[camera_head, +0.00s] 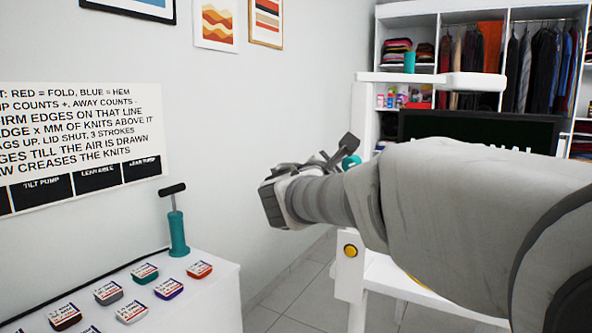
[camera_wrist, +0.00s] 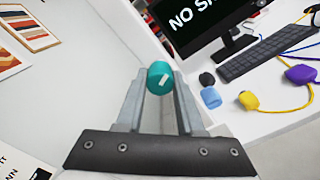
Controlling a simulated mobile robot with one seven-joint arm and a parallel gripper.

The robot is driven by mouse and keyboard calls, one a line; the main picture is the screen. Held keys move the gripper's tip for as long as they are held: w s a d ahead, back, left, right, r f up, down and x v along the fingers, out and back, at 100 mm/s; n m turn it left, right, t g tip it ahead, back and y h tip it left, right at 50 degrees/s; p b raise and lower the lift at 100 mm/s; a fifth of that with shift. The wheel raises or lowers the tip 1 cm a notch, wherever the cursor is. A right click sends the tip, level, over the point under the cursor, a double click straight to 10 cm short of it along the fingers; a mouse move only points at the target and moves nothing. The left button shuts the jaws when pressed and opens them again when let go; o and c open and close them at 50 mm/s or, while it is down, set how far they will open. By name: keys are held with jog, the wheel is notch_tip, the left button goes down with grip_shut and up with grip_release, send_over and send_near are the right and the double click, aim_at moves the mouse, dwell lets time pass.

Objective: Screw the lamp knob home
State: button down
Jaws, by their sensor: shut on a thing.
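The lamp knob (camera_wrist: 160,77) is a teal round knob with a white mark on its face. In the wrist view it sits between the two fingertips of my gripper (camera_wrist: 159,85), which is shut on it. In the head view my gripper (camera_head: 338,152) reaches toward the white desk frame, and the teal knob (camera_head: 351,161) shows at its tips. The thread and whatever lies behind the knob are hidden, so I cannot tell how deep it sits.
A monitor (camera_wrist: 205,22), a keyboard (camera_wrist: 268,50) and colored corded pieces (camera_wrist: 249,100) are on the white desk. A teal pump (camera_head: 177,232) stands on a white cabinet (camera_head: 200,300) with several labeled tins. An open wardrobe (camera_head: 495,55) is behind. Floor between cabinet and desk is clear.

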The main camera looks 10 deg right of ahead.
jog(key=shift+r+m+b, duration=0.1)
jog(key=shift+m+b, duration=1)
jog(key=shift+b, duration=0.1)
jog(key=shift+c, duration=2.2)
grip_release()
jog(key=shift+c, duration=0.4)
